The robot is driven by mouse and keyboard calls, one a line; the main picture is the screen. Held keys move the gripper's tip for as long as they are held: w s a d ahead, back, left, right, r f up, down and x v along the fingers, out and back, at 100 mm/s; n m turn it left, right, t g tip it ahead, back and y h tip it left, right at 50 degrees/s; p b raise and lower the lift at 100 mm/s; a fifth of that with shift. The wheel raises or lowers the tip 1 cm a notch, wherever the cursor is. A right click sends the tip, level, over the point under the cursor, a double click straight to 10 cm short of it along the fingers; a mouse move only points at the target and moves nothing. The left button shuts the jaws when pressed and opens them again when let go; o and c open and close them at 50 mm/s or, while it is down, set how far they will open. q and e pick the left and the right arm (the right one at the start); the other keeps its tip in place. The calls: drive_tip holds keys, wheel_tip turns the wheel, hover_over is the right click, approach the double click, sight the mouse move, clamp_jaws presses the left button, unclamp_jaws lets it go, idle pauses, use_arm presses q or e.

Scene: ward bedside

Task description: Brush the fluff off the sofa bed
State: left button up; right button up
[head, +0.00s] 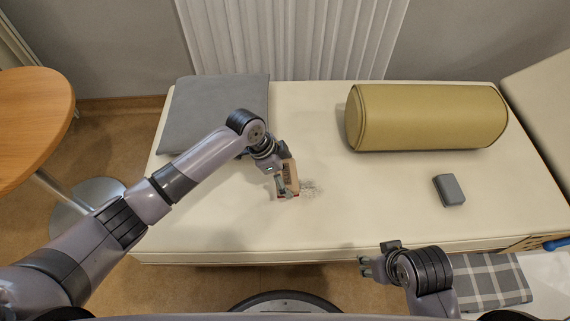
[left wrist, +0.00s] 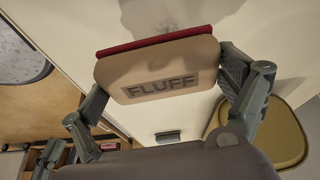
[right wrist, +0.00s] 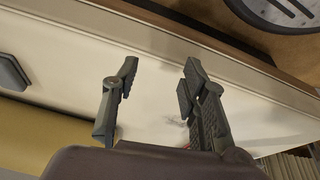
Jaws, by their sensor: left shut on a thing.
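The cream sofa bed (head: 400,200) fills the middle of the head view. A patch of grey fluff (head: 309,188) lies on it left of centre. My left gripper (head: 284,183) is shut on a tan brush (head: 290,169) lettered FLUFF, with a red edge, beside the patch. In the left wrist view the brush (left wrist: 160,75) sits between both fingers; fluff shows as a grey smudge beyond its red edge. Whether the brush touches the surface is hard to tell. My right gripper (head: 366,263) is empty at the bed's front edge; its fingers (right wrist: 155,90) stand apart in the right wrist view.
A tan bolster (head: 430,117) lies at the back right, a grey cushion (head: 215,110) at the back left. A small dark grey block (head: 449,190) lies right. A round wooden table (head: 35,110) stands left of the bed. The bed's front middle is clear.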

use_arm(q)
drive_tip(key=shift+r+p, duration=0.65)
drive_tip(key=shift+p, duration=0.1)
drive_tip(key=shift+r+p, duration=0.4)
drive_tip(key=shift+p, duration=0.05)
use_arm(e)
drive_tip(key=s+x, duration=0.1)
drive_tip(key=x, duration=0.8)
drive_tip(key=shift+s+a+f, duration=0.25)
drive_tip(key=shift+f, duration=0.1)
